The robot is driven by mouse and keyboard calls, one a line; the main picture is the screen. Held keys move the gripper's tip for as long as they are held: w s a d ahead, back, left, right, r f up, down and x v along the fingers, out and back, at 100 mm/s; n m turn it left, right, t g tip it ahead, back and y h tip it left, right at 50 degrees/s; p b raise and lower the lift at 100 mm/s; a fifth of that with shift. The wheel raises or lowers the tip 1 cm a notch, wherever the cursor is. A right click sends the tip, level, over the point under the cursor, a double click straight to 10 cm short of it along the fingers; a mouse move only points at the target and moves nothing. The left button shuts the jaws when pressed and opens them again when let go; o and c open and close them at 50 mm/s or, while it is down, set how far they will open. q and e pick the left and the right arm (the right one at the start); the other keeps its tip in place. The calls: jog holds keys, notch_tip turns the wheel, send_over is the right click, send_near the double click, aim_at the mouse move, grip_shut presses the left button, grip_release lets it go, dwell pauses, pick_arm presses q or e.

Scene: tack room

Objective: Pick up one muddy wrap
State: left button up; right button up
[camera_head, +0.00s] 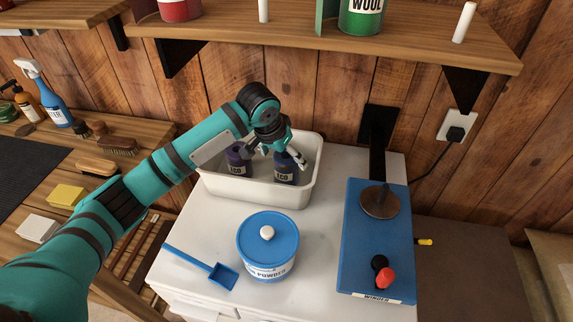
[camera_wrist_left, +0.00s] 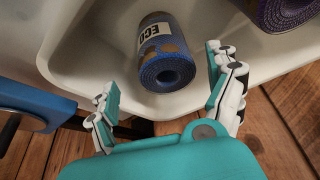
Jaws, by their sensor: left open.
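A blue rolled wrap (camera_head: 286,170) with a white ECO label stands in a white bin (camera_head: 303,192), on its right side. In the left wrist view, the blue wrap (camera_wrist_left: 166,66) shows brown mud patches and its coiled end. A purple rolled wrap (camera_head: 238,162), also labelled, stands to its left in the bin; part of it shows in the left wrist view (camera_wrist_left: 285,10). My left gripper (camera_head: 280,152) is open just above the blue wrap. In the left wrist view its fingers (camera_wrist_left: 163,85) are spread on either side, apart from the wrap. My right gripper is out of view.
A blue-lidded powder tub (camera_head: 268,239) and a blue scoop (camera_head: 206,267) are in front of the bin. A blue winder (camera_head: 362,243) stands right. A wooden shelf (camera_head: 330,45) overhangs behind.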

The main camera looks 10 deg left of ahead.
pick_arm(q)
jog(key=shift+w+d+f, duration=0.1)
jog(key=shift+w+f, duration=0.1)
jog(key=shift+f, duration=0.25)
jog(key=shift+w+f, duration=0.2)
jog(key=shift+f, duration=0.05)
jog(key=x, duration=0.2)
jog(key=p+x, duration=0.1)
jog(key=x, duration=0.1)
jog(key=shift+w+a+f, duration=0.15)
jog(key=shift+w+a, duration=0.05)
jog(key=shift+w, duration=0.05)
jog(key=shift+w+f, duration=0.1)
jog(key=shift+f, duration=0.15)
jog(key=shift+d, duration=0.1)
jog(key=c, duration=1.3)
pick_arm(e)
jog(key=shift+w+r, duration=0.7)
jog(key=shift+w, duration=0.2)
